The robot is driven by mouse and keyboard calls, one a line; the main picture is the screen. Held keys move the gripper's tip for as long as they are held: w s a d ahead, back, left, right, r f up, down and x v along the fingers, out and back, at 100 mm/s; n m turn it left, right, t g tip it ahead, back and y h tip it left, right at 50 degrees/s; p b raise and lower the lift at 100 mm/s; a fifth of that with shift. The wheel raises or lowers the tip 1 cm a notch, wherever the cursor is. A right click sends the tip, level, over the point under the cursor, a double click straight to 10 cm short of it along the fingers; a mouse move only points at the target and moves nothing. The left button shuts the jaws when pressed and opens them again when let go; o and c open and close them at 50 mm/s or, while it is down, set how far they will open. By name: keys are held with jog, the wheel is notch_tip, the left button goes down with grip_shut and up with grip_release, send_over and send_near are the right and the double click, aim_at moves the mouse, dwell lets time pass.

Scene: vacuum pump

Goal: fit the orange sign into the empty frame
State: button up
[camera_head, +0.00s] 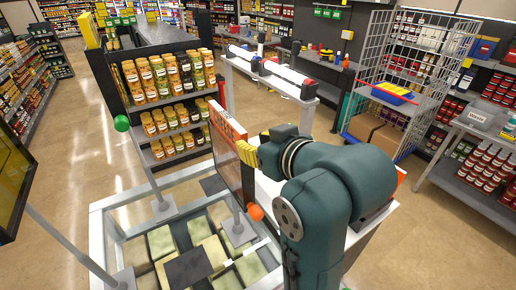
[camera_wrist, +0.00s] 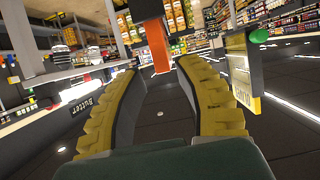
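The orange sign (camera_head: 228,128) with pale lettering shows in the head view. It stands up at the top of a dark upright frame (camera_head: 247,184) and appears to overlap the frame's upper part. I cannot tell how deep it sits. My gripper (camera_head: 247,152), with yellow ribbed fingers, is just right of the sign and frame, hiding part of them. In the wrist view my gripper (camera_wrist: 160,72) has its fingers wide apart with nothing between them. A narrow orange surface (camera_wrist: 158,47), probably the sign, shows beyond the fingertips.
A stand with an orange knob (camera_head: 254,212) carries the frame over an open case (camera_head: 108,204) of packed goods. Left stand a green knob (camera_head: 121,123) and a black-edged yellow sign (camera_head: 12,185). Jar shelves (camera_head: 165,85) are behind; a wire rack (camera_head: 425,60) is at right.

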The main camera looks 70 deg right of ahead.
jog(key=shift+s+a+r, duration=0.25)
jog(key=shift+s+a, duration=0.2)
jog(key=shift+s, duration=0.05)
jog(key=shift+w, duration=0.1)
jog(key=w+a+r+n+t+y, duration=0.2)
jog(key=w+a+n+t, duration=0.15)
jog(key=w+a, duration=0.45)
jog(key=w+a+r+n+t+y, duration=0.2)
jog(key=w+a+t, duration=0.25)
jog(key=a, duration=0.75)
jog(key=s+a+r+n+t+y, duration=0.1)
jog(key=a+r+n+t+y, duration=0.3)
jog(key=a, duration=0.9)
notch_tip(320, 180, up, 6)
jog(key=m+p, duration=0.1)
jog(key=p, duration=0.6)
jog(key=shift+s+d+r+m, duration=0.15)
jog(key=shift+d+r+m, duration=0.1)
jog(key=shift+d+m, duration=0.1)
